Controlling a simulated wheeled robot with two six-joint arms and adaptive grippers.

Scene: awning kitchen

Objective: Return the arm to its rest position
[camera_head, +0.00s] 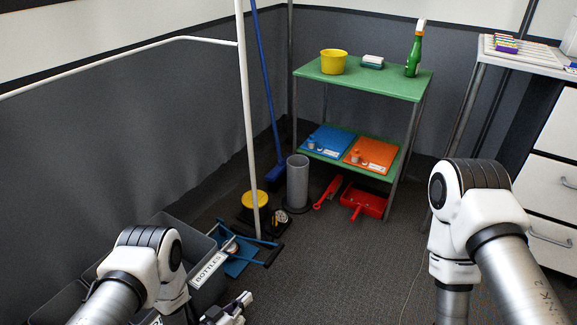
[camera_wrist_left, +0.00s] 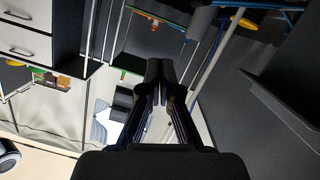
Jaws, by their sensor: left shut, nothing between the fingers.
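My left gripper (camera_head: 238,308) shows at the bottom of the head view, low beside the grey bin and above the floor. In the left wrist view its dark fingers (camera_wrist_left: 160,75) are together with nothing between them. My left arm is bent, with its white and black joint at the lower left of the head view. My right arm comes in at the lower right. Its gripper is out of the picture.
A grey bin labelled BOTTLES (camera_head: 207,270) stands by my left arm. A green shelf (camera_head: 390,82) holds a yellow bucket (camera_head: 333,62) and a green bottle (camera_head: 414,55). A red dustpan (camera_head: 363,201) lies on the floor. The central floor is clear.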

